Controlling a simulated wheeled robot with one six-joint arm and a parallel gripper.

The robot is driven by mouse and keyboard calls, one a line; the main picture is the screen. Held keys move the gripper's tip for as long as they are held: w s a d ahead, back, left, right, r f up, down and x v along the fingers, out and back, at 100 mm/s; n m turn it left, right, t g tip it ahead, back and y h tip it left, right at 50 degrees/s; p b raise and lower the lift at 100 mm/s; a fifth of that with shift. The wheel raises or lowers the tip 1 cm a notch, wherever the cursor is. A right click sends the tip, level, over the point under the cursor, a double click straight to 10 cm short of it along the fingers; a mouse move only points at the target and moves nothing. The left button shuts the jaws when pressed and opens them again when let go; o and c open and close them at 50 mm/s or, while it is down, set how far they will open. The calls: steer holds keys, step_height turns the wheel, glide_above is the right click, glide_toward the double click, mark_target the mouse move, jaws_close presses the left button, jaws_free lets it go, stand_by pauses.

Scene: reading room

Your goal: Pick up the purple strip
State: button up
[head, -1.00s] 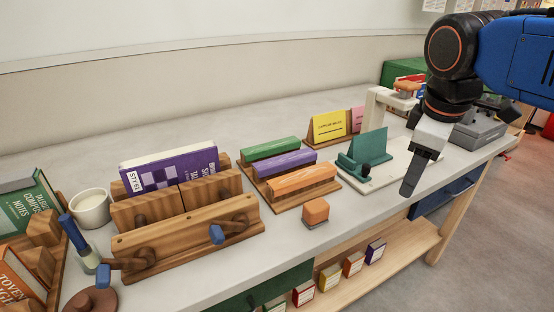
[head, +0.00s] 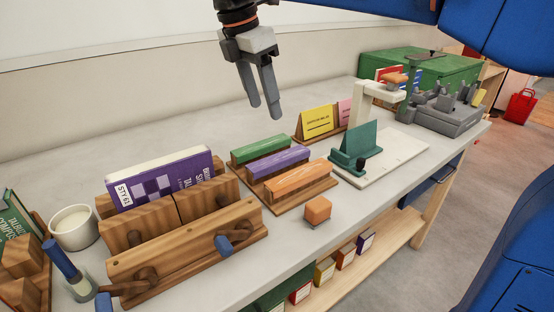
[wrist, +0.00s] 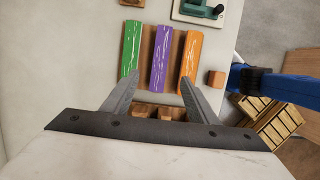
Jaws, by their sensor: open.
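The purple strip (head: 279,161) lies in a wooden rack (head: 303,203) on the bench, between a green strip (head: 262,148) and an orange strip (head: 296,178). In the wrist view the purple strip (wrist: 161,58) stands upright in the picture, with the green strip (wrist: 131,50) to its left and the orange strip (wrist: 190,55) to its right. My gripper (head: 265,110) is open and empty, pointing down above the bench and apart from the strips. In the wrist view my gripper's fingertips (wrist: 160,78) are spread to either side of the purple strip's lower end.
A wooden press (head: 195,240) holding a purple book (head: 165,178) stands left of the rack. A small orange block (head: 318,209) sits in front. A yellow card (head: 319,120) stands behind. A white stand with a green plate (head: 357,145) is to the right.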

mark_target(279, 157)
steer(key=x, duration=1.4)
steer(key=shift+s+f, duration=0.15)
steer(key=shift+f, duration=0.25)
steer(key=c, duration=1.1)
